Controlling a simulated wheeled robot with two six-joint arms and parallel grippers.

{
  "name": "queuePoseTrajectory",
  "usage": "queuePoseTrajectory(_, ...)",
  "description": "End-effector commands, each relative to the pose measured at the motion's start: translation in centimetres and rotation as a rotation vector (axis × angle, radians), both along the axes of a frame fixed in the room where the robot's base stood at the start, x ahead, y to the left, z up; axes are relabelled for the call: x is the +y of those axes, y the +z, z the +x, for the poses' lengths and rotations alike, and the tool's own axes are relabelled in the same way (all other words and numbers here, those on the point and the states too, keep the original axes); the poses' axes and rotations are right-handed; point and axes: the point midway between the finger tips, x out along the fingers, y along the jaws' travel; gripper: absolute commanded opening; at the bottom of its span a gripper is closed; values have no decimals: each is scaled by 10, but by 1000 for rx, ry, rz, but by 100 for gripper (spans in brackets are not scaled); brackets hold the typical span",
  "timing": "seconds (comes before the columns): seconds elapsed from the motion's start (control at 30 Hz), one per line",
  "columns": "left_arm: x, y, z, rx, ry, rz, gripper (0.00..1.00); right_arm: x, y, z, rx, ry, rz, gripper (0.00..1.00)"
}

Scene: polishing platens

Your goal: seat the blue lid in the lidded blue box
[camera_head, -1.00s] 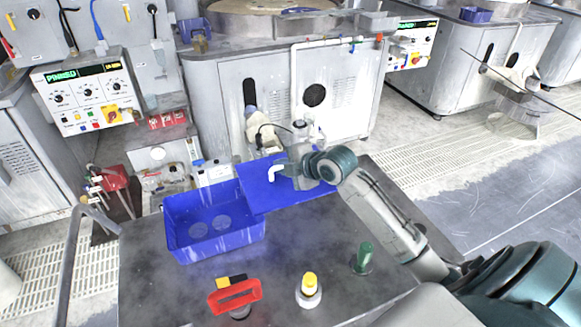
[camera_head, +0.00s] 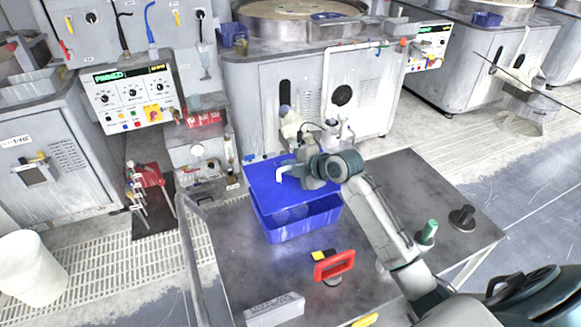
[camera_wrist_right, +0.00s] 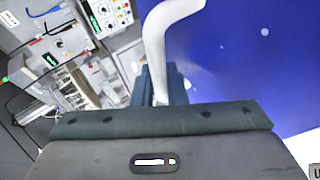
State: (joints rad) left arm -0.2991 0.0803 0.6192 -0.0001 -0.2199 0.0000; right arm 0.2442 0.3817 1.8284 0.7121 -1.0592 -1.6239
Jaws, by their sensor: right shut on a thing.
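The blue lid (camera_head: 268,182) is a flat panel with a white bent handle (camera_head: 284,173). My right gripper (camera_head: 300,172) is shut on the lid at its handle. The handle and the lid (camera_wrist_right: 240,60) also show large in the right wrist view, with the white handle (camera_wrist_right: 158,45) rising between the jaws. The blue box (camera_head: 305,226) stands on the grey table under the lid. The lid is over the back of the box and looks tilted, with the box's front opening showing below it. I cannot tell whether lid and rim touch. My left gripper is not in view.
On the table (camera_head: 400,175) stand a red-handled tool (camera_head: 333,265), a green-handled piece (camera_head: 429,232), a dark knob (camera_head: 462,217) and a grey block (camera_head: 274,309). A metal rail (camera_head: 187,250) runs along the left. The table's back right is clear.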

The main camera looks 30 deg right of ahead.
Motion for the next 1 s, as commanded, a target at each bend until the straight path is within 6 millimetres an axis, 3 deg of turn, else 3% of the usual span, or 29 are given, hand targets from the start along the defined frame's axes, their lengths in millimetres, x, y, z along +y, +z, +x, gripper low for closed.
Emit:
queuePoseTrajectory(0.13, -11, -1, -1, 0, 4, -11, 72, 0, 1, 0, -1, 0, 0, 0)
queuePoseTrajectory(0.37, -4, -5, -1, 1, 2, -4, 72, 0, -4, 0, -1, 0, -1, 0)
queuePoseTrajectory(0.57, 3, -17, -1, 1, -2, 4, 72, 0, -18, 0, 0, 0, 0, 0)
queuePoseTrajectory(1.0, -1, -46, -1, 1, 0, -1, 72, 0, -55, 0, -1, 0, -1, 0)
